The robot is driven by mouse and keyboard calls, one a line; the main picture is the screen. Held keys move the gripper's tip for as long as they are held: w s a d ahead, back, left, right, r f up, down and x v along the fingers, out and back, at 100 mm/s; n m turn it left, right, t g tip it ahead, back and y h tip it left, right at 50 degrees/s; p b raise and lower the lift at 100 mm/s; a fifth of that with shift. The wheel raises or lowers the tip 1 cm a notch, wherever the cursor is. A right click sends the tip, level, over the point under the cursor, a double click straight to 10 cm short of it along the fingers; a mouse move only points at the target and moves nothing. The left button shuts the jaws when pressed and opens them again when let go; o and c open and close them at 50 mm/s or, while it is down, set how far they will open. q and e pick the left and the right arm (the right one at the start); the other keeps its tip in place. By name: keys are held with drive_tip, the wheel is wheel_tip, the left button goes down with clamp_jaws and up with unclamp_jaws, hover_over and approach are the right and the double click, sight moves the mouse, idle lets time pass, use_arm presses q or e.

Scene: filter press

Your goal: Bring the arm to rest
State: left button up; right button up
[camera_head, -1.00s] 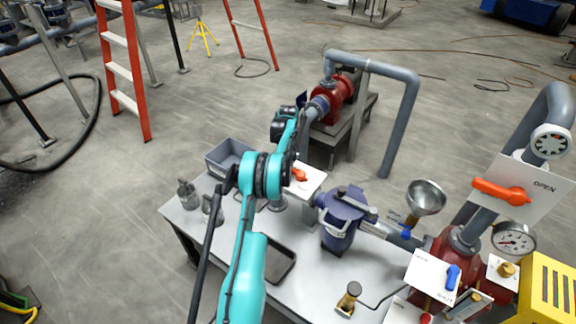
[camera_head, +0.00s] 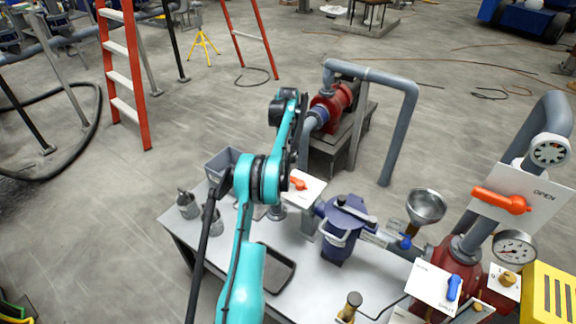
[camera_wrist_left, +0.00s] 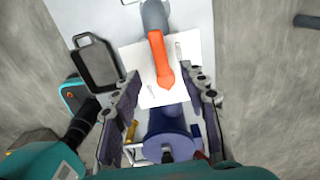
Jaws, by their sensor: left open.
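My left arm (camera_head: 247,265), teal and black, rises over the table in the head view and bends at a black joint. Its gripper is hard to make out there. In the left wrist view my left gripper (camera_wrist_left: 165,98) shows two dark fingers spread wide apart with nothing between them. Beyond the fingers are a white plate (camera_wrist_left: 183,62) with an orange lever handle (camera_wrist_left: 159,58) and a blue filter housing (camera_wrist_left: 168,133). The housing (camera_head: 343,222) also stands on the table in the head view. My right gripper is in neither view.
The grey table (camera_head: 318,275) holds a dark tray (camera_head: 278,268), a grey bin (camera_head: 222,160), small metal cans (camera_head: 187,203) and a funnel (camera_head: 426,206). A red pump (camera_head: 330,105) with grey pipes stands behind. Valves and a gauge (camera_head: 514,247) crowd the right.

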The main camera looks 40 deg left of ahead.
use_arm(q)
drive_tip(key=shift+r, duration=0.95)
drive_tip(key=s+d+r+n+t+b, duration=0.1)
drive_tip(key=s+d+r+n, duration=0.25)
drive_tip(key=d, duration=0.45)
drive_tip(key=s+d+r+n+t+y+b, duration=0.15)
drive_tip(key=d+r, duration=0.25)
drive_tip(key=d, duration=0.4)
drive_tip(key=s+d+r+n+t+h+b, duration=0.1)
drive_tip(key=s+d+r+n, duration=0.3)
drive_tip(key=d, duration=0.5)
drive_tip(key=s+d+f+n+t+b, duration=0.1)
drive_tip(key=s+d+f+n+t, duration=0.1)
drive_tip(key=s+d+f+n, duration=0.2)
drive_tip(key=s+d+f+n+t+b, duration=0.1)
drive_tip(key=s+d+f+n, duration=0.3)
drive_tip(key=s+d, duration=0.6)
drive_tip(key=s+f+b, duration=0.1)
drive_tip(key=s+f, duration=0.1)
drive_tip(key=s, duration=0.4)
drive_tip(key=shift+d+f+t, duration=0.2)
drive_tip(key=shift+d+t, duration=0.15)
drive_tip(key=shift+d, duration=0.05)
